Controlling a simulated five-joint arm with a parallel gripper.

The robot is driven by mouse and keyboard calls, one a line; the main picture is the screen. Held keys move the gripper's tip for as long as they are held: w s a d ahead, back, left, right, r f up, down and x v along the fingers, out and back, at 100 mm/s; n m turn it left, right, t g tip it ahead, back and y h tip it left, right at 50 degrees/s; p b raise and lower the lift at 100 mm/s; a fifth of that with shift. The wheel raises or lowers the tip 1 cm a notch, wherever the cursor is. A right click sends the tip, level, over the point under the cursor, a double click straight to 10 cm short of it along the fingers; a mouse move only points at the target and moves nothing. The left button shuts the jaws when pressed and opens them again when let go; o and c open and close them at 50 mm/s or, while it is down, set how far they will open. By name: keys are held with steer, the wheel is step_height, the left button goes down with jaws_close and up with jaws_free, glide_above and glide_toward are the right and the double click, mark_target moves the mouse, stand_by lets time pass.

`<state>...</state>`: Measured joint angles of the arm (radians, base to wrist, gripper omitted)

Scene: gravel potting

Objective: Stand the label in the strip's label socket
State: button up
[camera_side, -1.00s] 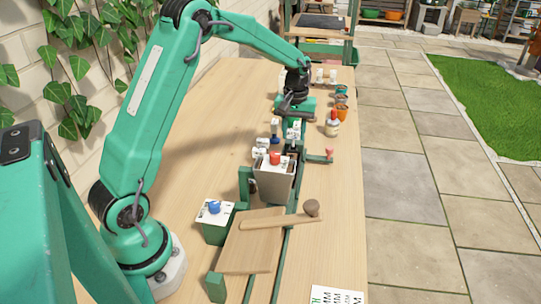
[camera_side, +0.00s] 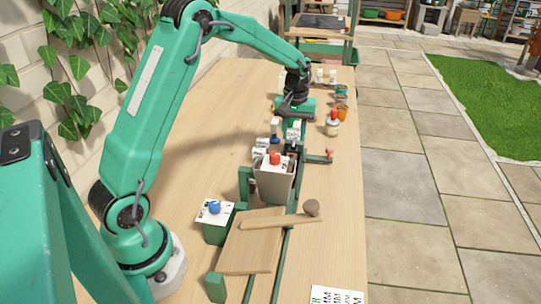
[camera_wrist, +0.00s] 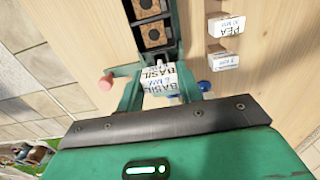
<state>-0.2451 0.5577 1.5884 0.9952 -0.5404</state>
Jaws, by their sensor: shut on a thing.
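My gripper (camera_wrist: 160,88) is shut on a white label printed BASIL (camera_wrist: 160,78). The label lies between the two green fingers in the wrist view. A dark strip (camera_wrist: 171,36) with brown square cells runs away just beyond the label, near its far edge. I cannot tell whether the label touches the strip, and the socket cannot be made out. In the side view my gripper (camera_side: 294,122) is low over the bench beyond the grey pot, with the label (camera_side: 294,130) small between the fingers.
A white PEA label (camera_wrist: 226,26) and another white label (camera_wrist: 225,62) stand right of the strip. A pink knob (camera_wrist: 104,83) and a blue knob (camera_wrist: 204,86) flank my fingers. The grey pot (camera_side: 274,186) and a wooden board (camera_side: 250,248) are nearer. Bare bench lies left.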

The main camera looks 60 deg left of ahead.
mark_target(294, 138)
steer(key=shift+f, duration=1.65)
stand_by(1.3)
steer(key=o, duration=1.3)
steer(key=shift+r, duration=0.15)
steer(key=shift+r, duration=3.3)
steer(key=shift+r, duration=0.1)
